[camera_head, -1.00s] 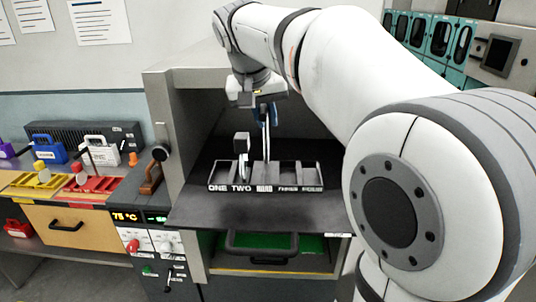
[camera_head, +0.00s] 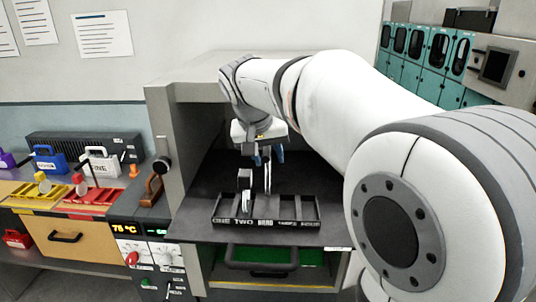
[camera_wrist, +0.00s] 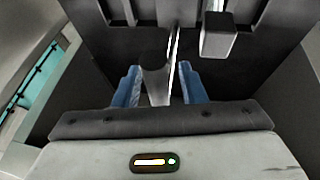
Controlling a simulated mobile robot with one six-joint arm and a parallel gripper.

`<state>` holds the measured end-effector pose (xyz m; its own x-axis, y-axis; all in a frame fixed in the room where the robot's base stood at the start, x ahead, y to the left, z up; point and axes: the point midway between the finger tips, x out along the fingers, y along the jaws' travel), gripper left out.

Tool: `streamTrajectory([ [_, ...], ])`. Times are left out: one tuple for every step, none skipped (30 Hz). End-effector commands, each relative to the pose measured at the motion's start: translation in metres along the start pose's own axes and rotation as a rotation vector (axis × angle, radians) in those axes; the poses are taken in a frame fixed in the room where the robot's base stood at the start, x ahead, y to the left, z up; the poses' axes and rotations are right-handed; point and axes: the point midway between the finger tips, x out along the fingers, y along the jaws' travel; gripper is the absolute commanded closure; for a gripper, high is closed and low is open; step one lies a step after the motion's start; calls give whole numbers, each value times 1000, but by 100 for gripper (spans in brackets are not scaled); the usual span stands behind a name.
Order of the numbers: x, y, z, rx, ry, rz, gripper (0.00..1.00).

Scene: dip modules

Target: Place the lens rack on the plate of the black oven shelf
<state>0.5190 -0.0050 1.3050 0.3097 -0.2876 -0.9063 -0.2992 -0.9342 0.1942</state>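The lens rack (camera_head: 312,211) is a long black tray with white word labels along its front, ONE and TWO readable at the left. It rests level on the dark plate (camera_head: 200,234) of the black oven shelf, near its front edge. A thin upright piece (camera_head: 267,178) rises from its middle, and a grey-topped post (camera_head: 244,180) stands to its left. My gripper (camera_head: 269,160) is over the rack, blue fingertips spread. In the wrist view my gripper (camera_wrist: 160,88) has a grey upright (camera_wrist: 157,82) between its fingers, with gaps visible beside it.
The oven's walls (camera_head: 190,130) and top enclose the shelf at the left and above. A brown handle (camera_head: 152,188) and control panel (camera_head: 150,250) stand at the left. A drawer with a black handle (camera_head: 262,258) lies below. Coloured cases and trays fill the left bench.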

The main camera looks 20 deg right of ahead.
Motion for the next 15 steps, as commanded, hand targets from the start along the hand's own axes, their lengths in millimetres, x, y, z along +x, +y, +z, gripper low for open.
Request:
streamTrajectory([
  [0, 0, 0, 0, 0, 0, 62],
  [0, 0, 0, 0, 0, 0, 62],
  [0, 0, 0, 0, 0, 0, 62],
  [0, 0, 0, 0, 0, 0, 62],
  [0, 0, 0, 0, 0, 0, 62],
  [0, 0, 0, 1, 0, 0, 62],
  [-1, 0, 0, 1, 0, 0, 62],
  [-2, 0, 0, 1, 1, 0, 62],
  [-5, 0, 0, 1, 1, 0, 62],
  [-8, 0, -1, 1, 2, 0, 62],
  [-12, 0, -1, 1, 3, -1, 62],
  [-18, 0, -1, 1, 3, -1, 62],
  [-23, 0, -1, 1, 4, -2, 62],
  [-29, 0, -1, 1, 4, -2, 62],
  [-38, 0, -1, 1, 5, -2, 62],
])
